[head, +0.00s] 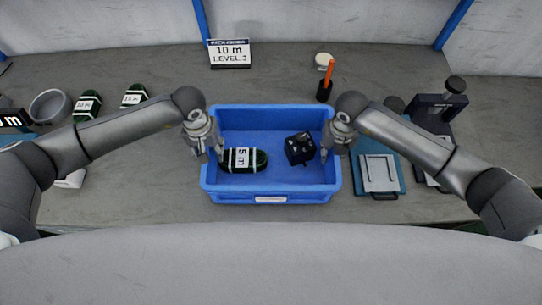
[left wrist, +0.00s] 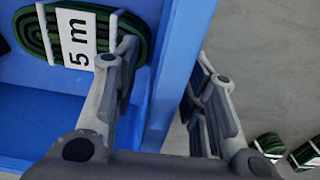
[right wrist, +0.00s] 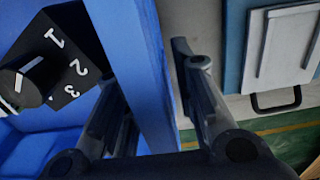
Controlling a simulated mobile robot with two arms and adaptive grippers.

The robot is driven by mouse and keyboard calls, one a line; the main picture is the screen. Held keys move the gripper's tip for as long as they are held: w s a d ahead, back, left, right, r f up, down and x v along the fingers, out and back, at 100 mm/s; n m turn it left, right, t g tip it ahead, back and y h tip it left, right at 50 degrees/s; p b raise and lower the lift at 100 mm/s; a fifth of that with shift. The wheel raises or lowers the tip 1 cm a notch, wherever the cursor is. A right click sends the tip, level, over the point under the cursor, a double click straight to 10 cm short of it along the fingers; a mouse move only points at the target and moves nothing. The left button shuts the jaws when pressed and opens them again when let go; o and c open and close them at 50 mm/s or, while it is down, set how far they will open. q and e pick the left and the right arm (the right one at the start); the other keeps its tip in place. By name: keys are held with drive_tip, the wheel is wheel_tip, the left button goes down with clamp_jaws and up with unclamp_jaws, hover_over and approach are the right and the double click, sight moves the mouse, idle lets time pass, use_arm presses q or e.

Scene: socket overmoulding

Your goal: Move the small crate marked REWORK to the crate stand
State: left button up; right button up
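A blue crate (head: 270,187) stands on the grey worktop in the middle of the head view. A small white label on its front is too small to read. It holds a dark green coil (head: 243,160) with a "5 m" band and a black box with a knob (head: 300,149). My left gripper (head: 211,150) is at the left wall, one finger inside and one outside, with a gap around the wall (left wrist: 178,70). My right gripper (head: 332,143) straddles the right wall (right wrist: 140,60) likewise, fingers apart. No crate stand is identifiable.
A "10 m LEVEL" sign (head: 230,54) and an orange-handled tool (head: 327,80) stand behind the crate. Green coils (head: 87,106) and a grey bowl (head: 49,106) are at left. A blue board with a white plate (head: 380,173) and a dark device (head: 438,108) are at right.

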use_arm(q)
drive_tip(key=c, duration=0.5)
use_arm(e)
drive_tip(key=c, duration=0.5)
use_arm(q)
clamp_jaws()
use_arm(e)
clamp_jaws()
use_arm(q)
drive_tip(key=shift+w+r, duration=0.1)
drive_tip(key=shift+r, duration=0.1)
use_arm(e)
drive_tip(key=shift+r, duration=0.2)
